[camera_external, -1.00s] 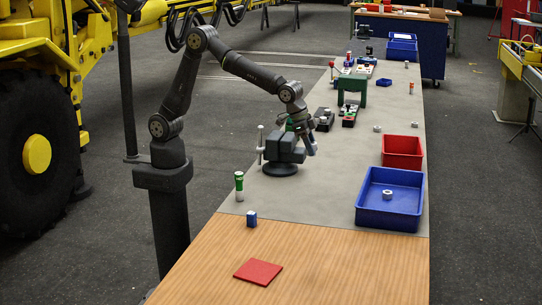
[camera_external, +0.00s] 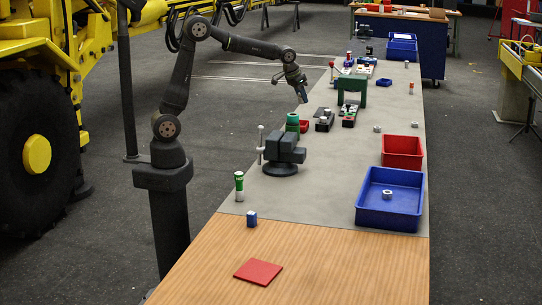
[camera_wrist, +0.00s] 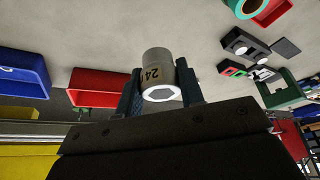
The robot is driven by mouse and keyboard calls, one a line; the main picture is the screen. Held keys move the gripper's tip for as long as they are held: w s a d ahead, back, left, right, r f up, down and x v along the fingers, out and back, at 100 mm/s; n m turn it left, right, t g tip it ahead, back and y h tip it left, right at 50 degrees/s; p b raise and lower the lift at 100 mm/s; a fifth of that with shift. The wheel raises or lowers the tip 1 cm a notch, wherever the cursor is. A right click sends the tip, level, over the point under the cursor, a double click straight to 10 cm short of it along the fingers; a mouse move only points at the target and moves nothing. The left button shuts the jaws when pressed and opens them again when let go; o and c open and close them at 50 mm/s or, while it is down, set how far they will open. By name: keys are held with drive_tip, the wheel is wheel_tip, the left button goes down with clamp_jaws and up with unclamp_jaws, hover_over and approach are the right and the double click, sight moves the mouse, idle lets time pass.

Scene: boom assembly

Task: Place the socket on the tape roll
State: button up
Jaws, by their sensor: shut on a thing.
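My gripper (camera_external: 302,93) is raised above the bench, behind the vise in the external view. In the wrist view my gripper (camera_wrist: 163,90) is shut on a grey metal socket (camera_wrist: 157,66) marked 24. The socket lies between the two fingers, its hexagonal opening toward the camera. A green ring, which looks like the tape roll (camera_wrist: 243,9), is at the top right edge of the wrist view, partly cut off. In the external view the green tape roll (camera_external: 292,119) stands on the bench behind the vise, below my gripper and apart from the socket.
A dark vise (camera_external: 285,150) stands in front of the tape roll. A small red box (camera_external: 304,126) is beside the roll. Black trays (camera_external: 324,119) and a green arch (camera_external: 352,90) lie beyond. A red bin (camera_external: 402,152) and blue bin (camera_external: 388,213) line the right edge.

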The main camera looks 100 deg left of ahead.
drive_tip(key=s+a+n, duration=0.1)
drive_tip(key=s+a, duration=0.3)
drive_tip(key=a, duration=0.1)
hover_over(296, 114)
drive_tip(key=s+d, duration=0.1)
wheel_tip(296, 114, down, 6)
drive_tip(key=shift+s+d+f, duration=0.1)
drive_tip(key=shift+f, duration=2.05)
drive_tip(key=shift+f, duration=0.1)
drive_tip(key=o, duration=1.1)
drive_tip(key=shift+f, duration=0.1)
